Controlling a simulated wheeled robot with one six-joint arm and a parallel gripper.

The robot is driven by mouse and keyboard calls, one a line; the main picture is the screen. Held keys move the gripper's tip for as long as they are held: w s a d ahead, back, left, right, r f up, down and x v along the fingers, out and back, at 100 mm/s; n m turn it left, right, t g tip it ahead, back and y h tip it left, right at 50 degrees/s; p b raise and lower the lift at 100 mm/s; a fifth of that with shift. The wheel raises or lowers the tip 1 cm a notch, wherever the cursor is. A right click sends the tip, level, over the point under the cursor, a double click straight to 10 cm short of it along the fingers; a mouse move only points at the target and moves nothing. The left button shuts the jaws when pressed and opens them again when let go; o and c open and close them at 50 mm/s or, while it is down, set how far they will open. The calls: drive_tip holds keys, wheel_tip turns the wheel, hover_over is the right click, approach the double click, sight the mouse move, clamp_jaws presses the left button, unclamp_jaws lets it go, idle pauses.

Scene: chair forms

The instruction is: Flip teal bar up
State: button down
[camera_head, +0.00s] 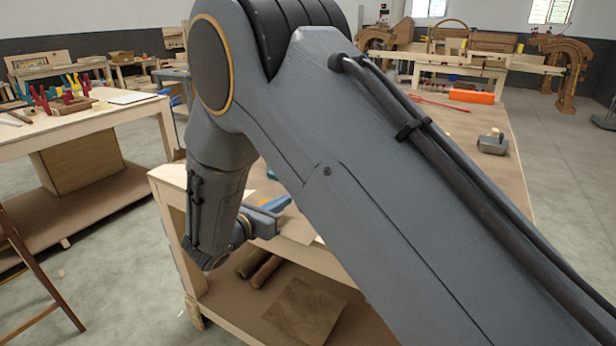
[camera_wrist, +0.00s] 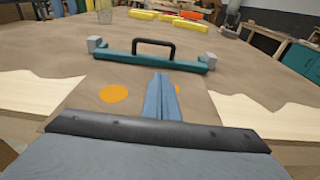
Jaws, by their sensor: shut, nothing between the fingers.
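The teal bar (camera_wrist: 150,61) lies across the wrist view on the worktop, with a black handle on its top and a grey block at each end. My gripper (camera_wrist: 161,78) is shut and empty. Its blue fingers point toward the bar, and their tips appear just on the near side of it; whether they touch it I cannot tell. In the head view my gripper (camera_head: 268,213) hangs at the near left end of the bench, and my arm hides the bar there.
A brown panel with an orange spot (camera_wrist: 114,94) lies under my fingers, between pale wooden pieces (camera_wrist: 262,118). Yellow blocks (camera_wrist: 143,15) lie beyond the bar. On the bench (camera_head: 512,150) are a grey tool (camera_head: 492,143) and an orange box (camera_head: 471,96).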

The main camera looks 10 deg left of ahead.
drive_tip(key=shift+s+a, duration=0.1)
drive_tip(key=shift+a, duration=0.1)
drive_tip(key=p+x, duration=0.3)
drive_tip(key=x, duration=0.6)
drive_tip(key=shift+d, duration=0.15)
drive_tip(key=shift+w+d+r+p, duration=0.2)
drive_tip(key=shift+w+r+p, duration=0.15)
drive_tip(key=shift+w, duration=0.3)
drive_tip(key=shift+w+d+r+p, duration=0.2)
drive_tip(key=shift+w+r+p, duration=0.1)
drive_tip(key=shift+w, duration=0.35)
drive_tip(key=shift+w+d+r+p, duration=0.15)
drive_tip(key=shift+w+r+p, duration=0.2)
drive_tip(key=shift+w, duration=0.3)
drive_tip(key=shift+r, duration=0.1)
drive_tip(key=shift+w+d+r+g, duration=0.1)
drive_tip(key=shift+r+g, duration=0.15)
drive_tip(key=shift+g, duration=0.05)
